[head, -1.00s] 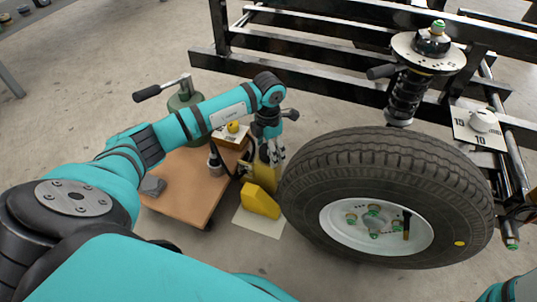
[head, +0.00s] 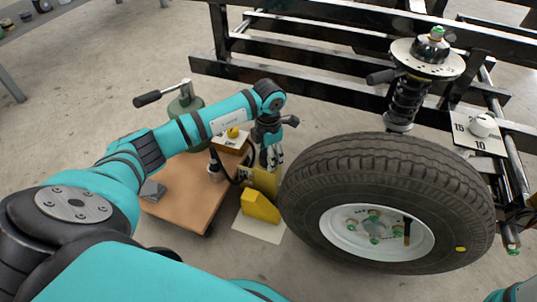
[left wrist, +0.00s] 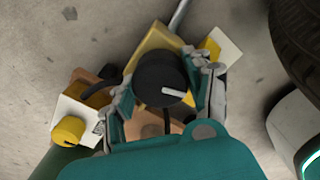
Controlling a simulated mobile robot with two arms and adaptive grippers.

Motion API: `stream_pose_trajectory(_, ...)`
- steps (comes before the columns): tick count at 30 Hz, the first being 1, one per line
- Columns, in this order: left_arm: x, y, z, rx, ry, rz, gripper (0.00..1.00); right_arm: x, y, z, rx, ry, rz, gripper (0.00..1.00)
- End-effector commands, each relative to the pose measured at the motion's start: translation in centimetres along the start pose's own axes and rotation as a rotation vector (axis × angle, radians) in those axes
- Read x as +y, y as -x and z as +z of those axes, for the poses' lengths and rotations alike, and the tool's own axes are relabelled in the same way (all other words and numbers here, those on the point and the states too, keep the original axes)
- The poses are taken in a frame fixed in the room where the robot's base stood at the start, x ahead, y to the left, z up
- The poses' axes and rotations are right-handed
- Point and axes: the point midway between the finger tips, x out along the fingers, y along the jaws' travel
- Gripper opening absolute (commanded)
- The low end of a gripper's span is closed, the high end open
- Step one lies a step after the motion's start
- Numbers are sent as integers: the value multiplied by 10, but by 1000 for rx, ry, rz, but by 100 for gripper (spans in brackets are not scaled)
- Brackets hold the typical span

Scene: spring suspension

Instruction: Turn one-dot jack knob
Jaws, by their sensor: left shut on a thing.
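The black jack knob (left wrist: 162,78) with a white pointer line shows in the left wrist view, on top of the yellow jack (left wrist: 152,42). My left gripper (left wrist: 166,92) is shut on this knob, with one finger on each side of it. I see no dot marking on it. In the head view my left gripper (head: 271,158) reaches down to the yellow jack (head: 265,181) beside the tyre, and the knob is hidden there. My right gripper is out of view.
The tyre (head: 315,165) stands close right of the gripper. A yellow wedge block (head: 260,207) lies just in front. A wooden trolley (head: 185,205) with a green cylinder, bottle and box with a yellow knob (left wrist: 68,130) is at left. A black frame (head: 300,80) stands behind.

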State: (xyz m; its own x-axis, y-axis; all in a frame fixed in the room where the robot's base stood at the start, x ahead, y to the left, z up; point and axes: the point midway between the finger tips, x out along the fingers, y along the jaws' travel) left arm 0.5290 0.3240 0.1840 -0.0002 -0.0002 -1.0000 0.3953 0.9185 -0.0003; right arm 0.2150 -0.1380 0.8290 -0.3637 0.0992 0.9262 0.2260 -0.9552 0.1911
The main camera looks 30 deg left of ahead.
Motion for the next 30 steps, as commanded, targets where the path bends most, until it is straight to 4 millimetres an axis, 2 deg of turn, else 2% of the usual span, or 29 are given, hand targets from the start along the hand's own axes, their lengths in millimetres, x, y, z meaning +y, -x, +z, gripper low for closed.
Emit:
stream_pose_trajectory(8, 0, 4, 0, 2, -134, 1, 19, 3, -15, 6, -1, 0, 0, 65)
stream_pose_trajectory(18, 1, 4, 0, 1, -416, 3, 19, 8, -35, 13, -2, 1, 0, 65)
stream_pose_trajectory(30, 0, 2, 0, 0, -684, 2, 19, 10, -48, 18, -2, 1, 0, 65)
